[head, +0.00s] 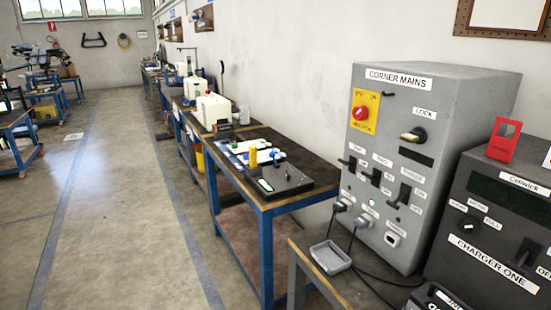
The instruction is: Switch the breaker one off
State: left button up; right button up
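A grey cabinet labelled CORNER MAINS (450,105) stands on a bench at the right in the head view. Its front has a row of three dark breaker levers. The leftmost, breaker one (348,162), sits under a small label that is hard to read. The middle lever (376,177) and the right lever (400,194) are lower along the slanting row. I cannot tell for sure which way each lever is set. A red rotary knob on a yellow plate (363,112) and a lock (413,135) are above them. Neither of my grippers is in view.
Two plugs with dark cables hang from the cabinet's lower front. A grey tray (331,259) lies before it. A dark charger unit (500,225) labelled CHARGER ONE stands close at the right. A blue-framed workbench (266,245) stands to the left; the floor (110,220) is open beyond.

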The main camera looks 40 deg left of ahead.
aim_at(346, 163)
jog(key=u, duration=0.65)
